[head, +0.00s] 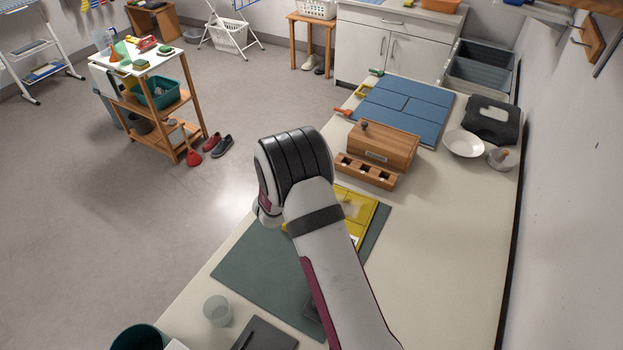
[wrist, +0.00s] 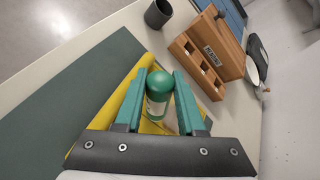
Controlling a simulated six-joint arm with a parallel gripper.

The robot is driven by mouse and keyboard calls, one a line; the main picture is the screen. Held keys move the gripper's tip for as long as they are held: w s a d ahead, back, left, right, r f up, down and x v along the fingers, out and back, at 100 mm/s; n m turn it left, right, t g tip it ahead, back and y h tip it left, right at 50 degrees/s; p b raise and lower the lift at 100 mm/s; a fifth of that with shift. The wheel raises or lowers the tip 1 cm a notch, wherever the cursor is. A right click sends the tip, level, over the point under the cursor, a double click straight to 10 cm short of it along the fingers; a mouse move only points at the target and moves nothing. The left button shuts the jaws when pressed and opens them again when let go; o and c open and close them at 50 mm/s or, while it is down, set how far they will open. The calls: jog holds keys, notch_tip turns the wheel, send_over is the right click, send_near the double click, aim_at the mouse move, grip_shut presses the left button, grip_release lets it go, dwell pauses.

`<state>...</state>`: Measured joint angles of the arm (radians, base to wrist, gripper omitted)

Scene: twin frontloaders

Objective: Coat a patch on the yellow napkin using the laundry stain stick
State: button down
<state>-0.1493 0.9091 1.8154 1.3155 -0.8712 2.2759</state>
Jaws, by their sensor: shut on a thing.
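The yellow napkin (head: 368,208) lies on a dark green mat (head: 255,272), partly hidden behind my arm in the head view. A paler area shows on its visible part. In the wrist view the napkin (wrist: 112,88) lies under and to the left of my fingers. My gripper (wrist: 161,78) has green fingers shut on the stain stick (wrist: 157,92), which has a green rounded end and a pale labelled body. The stick is over the napkin; I cannot tell whether it touches the cloth. My arm hides the gripper and stick in the head view.
A wooden box (head: 385,145) with a holed rack (head: 364,172) stands beyond the napkin. A dark cup (wrist: 158,13) stands beyond the mat. A clear cup (head: 217,310) and a dark grey pad (head: 265,336) are near the front. The counter right of the mat is clear.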

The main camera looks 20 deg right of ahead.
jog(key=shift+s+d, duration=1.55)
jog(key=shift+d, duration=0.25)
jog(key=shift+s+d, duration=1.5)
jog(key=shift+d, duration=0.25)
jog(key=shift+r, duration=3)
notch_tip(320, 180, up, 3)
